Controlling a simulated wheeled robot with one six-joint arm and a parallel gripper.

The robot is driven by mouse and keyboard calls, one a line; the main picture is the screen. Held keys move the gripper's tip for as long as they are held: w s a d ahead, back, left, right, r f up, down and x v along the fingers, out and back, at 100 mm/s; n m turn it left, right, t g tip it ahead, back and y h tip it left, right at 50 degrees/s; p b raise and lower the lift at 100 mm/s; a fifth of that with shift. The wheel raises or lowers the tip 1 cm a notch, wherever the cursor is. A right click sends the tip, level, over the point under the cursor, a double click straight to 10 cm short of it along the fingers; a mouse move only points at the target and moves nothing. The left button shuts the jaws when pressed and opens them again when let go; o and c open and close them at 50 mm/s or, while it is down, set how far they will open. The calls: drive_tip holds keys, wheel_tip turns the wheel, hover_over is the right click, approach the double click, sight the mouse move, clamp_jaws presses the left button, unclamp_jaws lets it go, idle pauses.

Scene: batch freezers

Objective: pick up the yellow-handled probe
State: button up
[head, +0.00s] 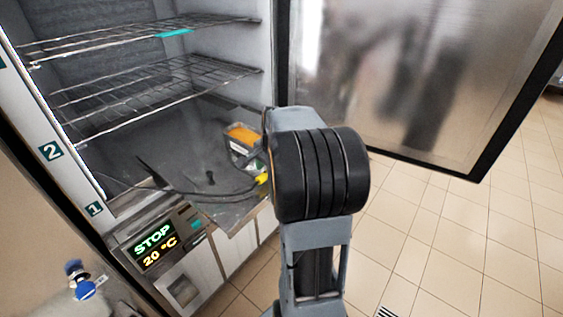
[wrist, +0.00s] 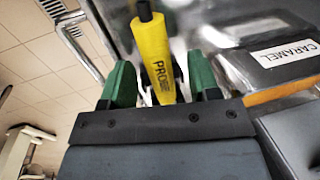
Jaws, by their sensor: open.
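The yellow-handled probe (wrist: 153,58) stands out in the wrist view, with "PROBE" printed on its handle and a black tip at its upper end. My gripper (wrist: 160,80) is open, its green fingers on either side of the yellow handle. I cannot tell whether either finger touches it. In the head view a small part of the yellow handle (head: 262,178) shows at the cabinet's floor, beside my arm. A dark cable runs left from it.
A container with orange contents (head: 243,136) sits just behind the probe; its CARAMEL label (wrist: 285,52) shows in the wrist view. Wire shelves (head: 150,83) hang above the cabinet floor. The open door (head: 400,80) stands at right. A control panel (head: 158,243) reads STOP, 20 °C.

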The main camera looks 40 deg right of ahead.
drive_tip(key=shift+f, duration=0.3)
clamp_jaws()
idle(0.4)
